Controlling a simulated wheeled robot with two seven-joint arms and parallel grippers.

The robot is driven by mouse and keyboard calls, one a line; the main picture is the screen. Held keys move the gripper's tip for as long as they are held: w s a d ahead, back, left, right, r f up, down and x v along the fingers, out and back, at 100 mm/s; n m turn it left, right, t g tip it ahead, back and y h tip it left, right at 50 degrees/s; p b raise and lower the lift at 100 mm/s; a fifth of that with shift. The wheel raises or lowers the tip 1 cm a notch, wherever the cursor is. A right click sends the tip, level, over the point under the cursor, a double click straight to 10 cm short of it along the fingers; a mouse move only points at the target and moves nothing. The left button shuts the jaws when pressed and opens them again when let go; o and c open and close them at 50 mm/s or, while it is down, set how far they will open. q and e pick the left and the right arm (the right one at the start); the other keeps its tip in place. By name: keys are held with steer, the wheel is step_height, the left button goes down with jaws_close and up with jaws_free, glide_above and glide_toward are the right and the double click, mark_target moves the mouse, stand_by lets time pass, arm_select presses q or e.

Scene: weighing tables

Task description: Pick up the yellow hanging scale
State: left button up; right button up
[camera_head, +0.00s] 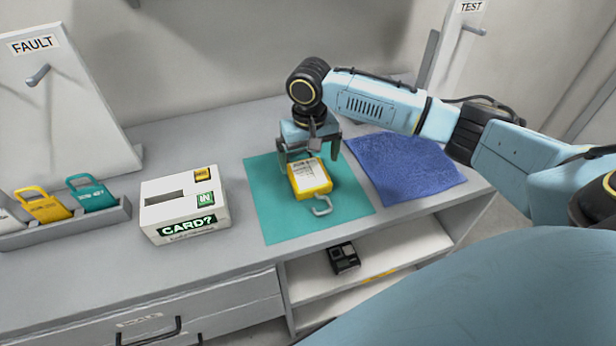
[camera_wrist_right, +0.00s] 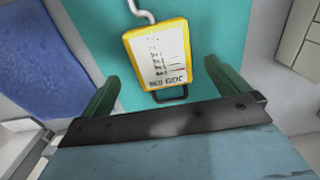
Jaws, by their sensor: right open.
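The yellow hanging scale (camera_head: 312,179) lies flat on the teal mat (camera_head: 270,222). Its pale face is up and its grey hook points toward the front in the head view. My right gripper (camera_head: 309,157) is open, just behind and above the scale, at the end away from the hook. In the right wrist view the scale (camera_wrist_right: 158,55) lies ahead of the two separated fingers (camera_wrist_right: 160,92), and a dark loop at its near end lies between them. No contact is visible. My left gripper is not in view.
A blue cloth (camera_head: 405,168) lies to the right of the mat. A white CARD? box (camera_head: 185,205) stands to the left, beside a grey rack (camera_head: 70,226) of coloured tags. A FAULT board (camera_head: 60,110) stands at the back left. A dark device (camera_head: 343,258) sits on the shelf below.

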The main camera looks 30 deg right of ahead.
mark_target(308, 173)
steer(key=shift+f, duration=0.3)
steer(key=f, duration=0.4)
steer(key=shift+w+f, duration=0.2)
steer(key=shift+w, duration=0.05)
steer(key=shift+f, duration=0.3)
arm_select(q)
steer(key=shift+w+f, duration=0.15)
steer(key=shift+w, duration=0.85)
arm_select(e)
steer(key=c, duration=1.1)
